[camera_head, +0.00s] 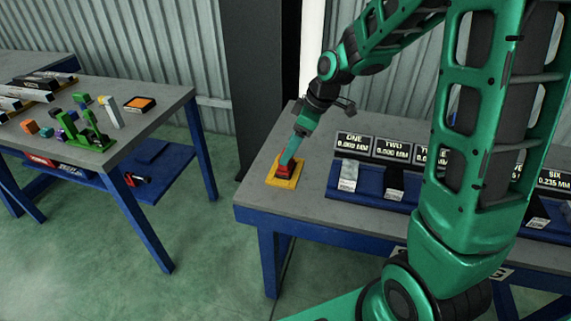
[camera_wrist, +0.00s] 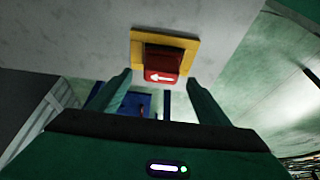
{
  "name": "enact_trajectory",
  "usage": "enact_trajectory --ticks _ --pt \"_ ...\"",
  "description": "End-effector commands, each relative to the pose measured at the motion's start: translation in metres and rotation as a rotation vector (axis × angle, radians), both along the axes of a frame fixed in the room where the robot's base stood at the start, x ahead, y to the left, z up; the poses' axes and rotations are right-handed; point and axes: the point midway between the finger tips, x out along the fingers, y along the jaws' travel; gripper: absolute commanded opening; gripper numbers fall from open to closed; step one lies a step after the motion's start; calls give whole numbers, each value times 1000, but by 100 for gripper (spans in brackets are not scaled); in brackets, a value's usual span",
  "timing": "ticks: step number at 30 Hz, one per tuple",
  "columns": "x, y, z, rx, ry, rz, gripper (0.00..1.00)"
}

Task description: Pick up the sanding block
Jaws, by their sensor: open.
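A red block with a white arrow on its face sits on a yellow square plate at the left end of the right-hand table; it looks like the sanding block. The red block (camera_head: 284,173) is partly hidden behind my fingers in the head view, and shows clearly in the wrist view (camera_wrist: 163,65). The yellow plate (camera_head: 284,184) rims it, also in the wrist view (camera_wrist: 137,47). My gripper (camera_head: 288,162) is open and points down at the block. In the wrist view its two fingers (camera_wrist: 159,80) stand apart, left and right of the block's near face. Contact cannot be told.
A blue rack (camera_head: 372,182) with labelled signs, such as ONE and TWO, stands right of the block. A second table (camera_head: 140,122) at left holds a green fixture (camera_head: 88,137), small coloured blocks and an orange-topped pad (camera_head: 140,103). Floor lies clear between the tables.

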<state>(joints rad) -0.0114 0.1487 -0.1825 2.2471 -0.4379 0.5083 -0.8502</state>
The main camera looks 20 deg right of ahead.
Motion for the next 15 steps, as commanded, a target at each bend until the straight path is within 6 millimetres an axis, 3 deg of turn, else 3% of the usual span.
enact_trajectory --ticks 7,15 --pt "6 12 -32 -1 3 1 70" --pt "8 15 -40 0 0 -1 70"
